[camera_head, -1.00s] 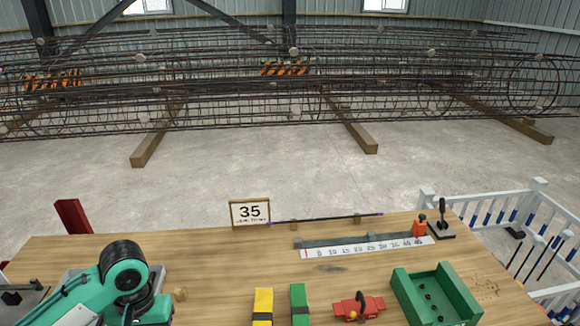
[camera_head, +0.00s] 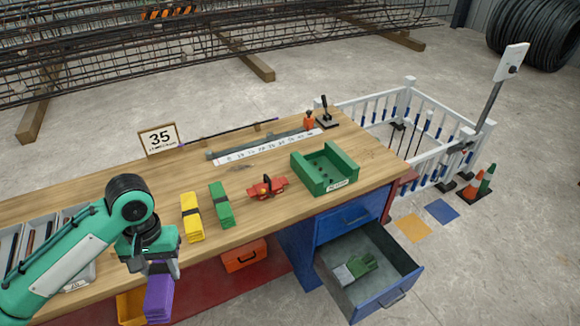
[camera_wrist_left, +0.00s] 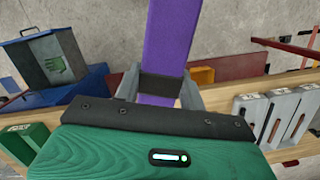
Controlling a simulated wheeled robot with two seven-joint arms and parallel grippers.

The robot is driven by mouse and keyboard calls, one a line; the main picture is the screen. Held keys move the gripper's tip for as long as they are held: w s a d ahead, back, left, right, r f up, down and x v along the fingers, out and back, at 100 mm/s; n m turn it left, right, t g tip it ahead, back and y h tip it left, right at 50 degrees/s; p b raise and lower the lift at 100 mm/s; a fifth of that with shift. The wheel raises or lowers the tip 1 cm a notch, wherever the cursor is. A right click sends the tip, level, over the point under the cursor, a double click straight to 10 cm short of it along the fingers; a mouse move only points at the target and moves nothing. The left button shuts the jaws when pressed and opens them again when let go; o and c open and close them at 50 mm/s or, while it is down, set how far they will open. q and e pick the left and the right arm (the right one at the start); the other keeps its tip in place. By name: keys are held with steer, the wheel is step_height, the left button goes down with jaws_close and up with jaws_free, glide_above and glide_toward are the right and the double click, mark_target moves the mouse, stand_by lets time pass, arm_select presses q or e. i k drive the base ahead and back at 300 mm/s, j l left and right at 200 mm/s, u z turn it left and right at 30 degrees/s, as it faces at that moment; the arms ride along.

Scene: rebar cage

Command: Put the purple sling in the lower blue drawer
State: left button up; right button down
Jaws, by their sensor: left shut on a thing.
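My left gripper (camera_head: 158,267) is shut on the purple sling (camera_head: 158,298), which hangs below the fingers in front of the workbench's near edge. In the left wrist view the purple sling (camera_wrist_left: 168,40) lies between the fingers, with a dark band across it. The lower blue drawer (camera_head: 398,281) is pulled open at the right end of the bench, to the right of the gripper. The drawer also shows in the left wrist view (camera_wrist_left: 30,72). My right gripper is not in view.
The upper blue drawer (camera_head: 350,218) is shut. On the bench are a yellow sling (camera_head: 192,222), a green sling (camera_head: 221,206), a red clamp-like tool (camera_head: 267,188) and a green open box (camera_head: 329,172). An orange bin (camera_head: 244,257) is under the bench.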

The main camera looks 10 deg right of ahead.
mark_target(372, 290)
steer(key=z, duration=1.55)
